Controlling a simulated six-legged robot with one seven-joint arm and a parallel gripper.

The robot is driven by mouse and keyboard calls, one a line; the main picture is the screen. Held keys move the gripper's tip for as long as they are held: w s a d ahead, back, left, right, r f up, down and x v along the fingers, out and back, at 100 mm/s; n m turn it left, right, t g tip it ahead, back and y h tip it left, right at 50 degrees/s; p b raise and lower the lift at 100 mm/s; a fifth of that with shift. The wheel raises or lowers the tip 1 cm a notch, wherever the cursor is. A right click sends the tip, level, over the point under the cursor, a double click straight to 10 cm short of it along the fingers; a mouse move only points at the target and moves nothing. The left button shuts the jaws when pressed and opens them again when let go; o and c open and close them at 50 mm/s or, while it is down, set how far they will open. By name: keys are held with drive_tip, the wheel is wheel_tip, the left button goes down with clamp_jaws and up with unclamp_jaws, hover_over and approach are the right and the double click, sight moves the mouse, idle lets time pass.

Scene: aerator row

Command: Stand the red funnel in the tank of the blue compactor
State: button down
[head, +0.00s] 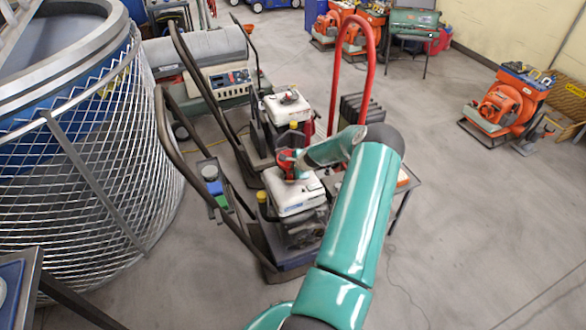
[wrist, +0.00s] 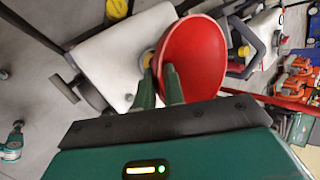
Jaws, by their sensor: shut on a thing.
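The red funnel (head: 287,160) is in my gripper, its wide bowl facing the camera in the wrist view (wrist: 198,55). My gripper (wrist: 160,80) is shut on it, both fingers at the bowl's near-left side. Below is the nearer compactor, with a dark blue base (head: 290,262) and a white tank (head: 299,203); the white tank top (wrist: 115,62) fills the left of the wrist view.
A second white-topped machine (head: 287,107) stands just behind. A red hoop handle (head: 368,50) rises behind my arm, and dark handles (head: 185,165) slope up to the left. A large mesh-sided tub (head: 90,160) stands at left. The floor at right (head: 480,220) is clear.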

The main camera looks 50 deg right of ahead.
drive_tip(key=shift+f, duration=0.55)
drive_tip(key=shift+f, duration=0.35)
drive_tip(key=shift+f, duration=0.35)
drive_tip(key=shift+f, duration=0.35)
drive_tip(key=shift+f, duration=0.3)
drive_tip(key=shift+f, duration=0.35)
drive_tip(key=c, duration=1.4)
unclamp_jaws()
